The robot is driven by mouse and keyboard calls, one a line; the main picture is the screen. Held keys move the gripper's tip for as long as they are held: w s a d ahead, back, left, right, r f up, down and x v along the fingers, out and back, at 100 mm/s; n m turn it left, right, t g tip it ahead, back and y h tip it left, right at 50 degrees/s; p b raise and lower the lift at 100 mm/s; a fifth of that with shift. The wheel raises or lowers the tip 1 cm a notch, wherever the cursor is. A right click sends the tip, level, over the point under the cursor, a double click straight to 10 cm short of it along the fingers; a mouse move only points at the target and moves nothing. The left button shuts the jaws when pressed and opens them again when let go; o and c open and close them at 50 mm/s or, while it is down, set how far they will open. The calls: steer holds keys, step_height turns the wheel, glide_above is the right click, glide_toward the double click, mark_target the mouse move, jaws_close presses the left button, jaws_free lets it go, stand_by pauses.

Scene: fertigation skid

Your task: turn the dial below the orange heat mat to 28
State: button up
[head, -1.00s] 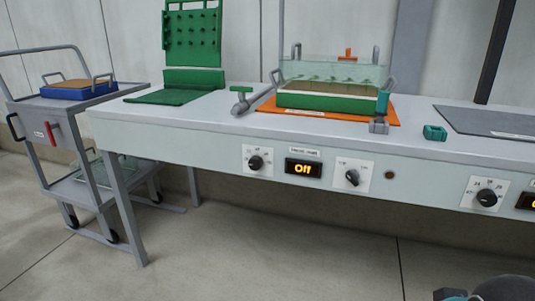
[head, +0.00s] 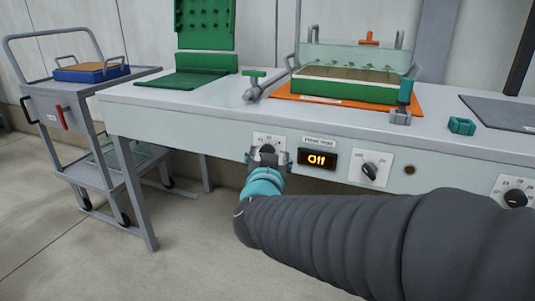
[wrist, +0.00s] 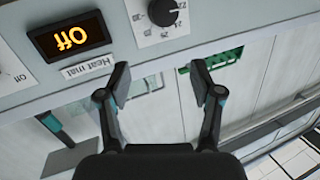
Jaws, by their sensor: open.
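The orange heat mat (head: 286,93) lies on the bench under a green tray with a clear cover. Below it, on the bench front, is a white plate (head: 270,137) with the black dial (wrist: 163,12), mostly hidden in the head view by my gripper (head: 268,152). The wrist view is upside down and shows the dial at its top edge, with a printed scale around it; I cannot tell its exact setting. My gripper (wrist: 160,76) is open and empty, its fingers apart and short of the dial in the picture. The display (head: 318,159) beside the dial reads Off.
Another black knob (head: 370,169) is on the panel right of the display, and a further dial (head: 516,198) is at far right. A small cart (head: 80,110) stands left of the bench. The bench edge (head: 200,108) overhangs the panel; the floor in front is clear.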

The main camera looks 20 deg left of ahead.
steer(key=s+a+f+m+t+h, duration=0.1)
steer(key=s+a+f+m+h, duration=0.1)
steer(key=s+a+f+h, duration=0.25)
steer(key=shift+h, duration=0.25)
steer(key=w, duration=0.9)
steer(key=w+b, duration=0.1)
steer(key=w, duration=0.3)
steer(key=shift+w+d+r, duration=0.15)
steer(key=shift+d+r, duration=0.1)
steer(key=shift+d, duration=0.15)
steer(key=c, duration=1.1)
